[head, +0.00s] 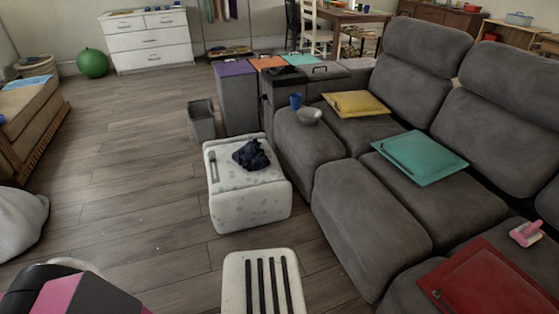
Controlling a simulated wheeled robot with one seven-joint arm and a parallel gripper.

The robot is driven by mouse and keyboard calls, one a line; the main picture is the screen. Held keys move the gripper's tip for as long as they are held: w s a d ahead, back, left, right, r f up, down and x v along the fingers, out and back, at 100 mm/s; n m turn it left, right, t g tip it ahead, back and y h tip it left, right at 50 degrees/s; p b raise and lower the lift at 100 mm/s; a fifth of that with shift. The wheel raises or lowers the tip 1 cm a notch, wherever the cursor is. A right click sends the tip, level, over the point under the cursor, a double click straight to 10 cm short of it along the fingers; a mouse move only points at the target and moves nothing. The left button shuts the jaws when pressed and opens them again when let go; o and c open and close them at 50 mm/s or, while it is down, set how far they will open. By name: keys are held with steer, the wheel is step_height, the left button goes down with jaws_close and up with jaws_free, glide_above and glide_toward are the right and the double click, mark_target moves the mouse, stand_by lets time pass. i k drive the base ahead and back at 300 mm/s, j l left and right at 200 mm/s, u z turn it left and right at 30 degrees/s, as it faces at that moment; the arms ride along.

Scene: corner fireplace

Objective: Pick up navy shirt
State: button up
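The navy shirt (251,154) is a dark crumpled heap. It lies on top of a white spotted ottoman (245,205), toward the back of its top, left of the grey sofa. A small grey utensil-like item (213,165) lies near the ottoman's left edge, apart from the shirt. Nothing covers the shirt in the head view. My gripper is not in view, and nothing is touching the shirt.
A grey sofa (365,200) bounds the right side. A white slotted seat (237,270) stands at the bottom centre. A grey bin (202,122) and purple-topped box (236,95) stand behind the ottoman. The wooden floor (120,180) left of the ottoman is clear.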

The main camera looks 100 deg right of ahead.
mark_target(250, 156)
steer(key=z, duration=5)
steer(key=j+z, duration=0.4)
steer(key=j, duration=1.6)
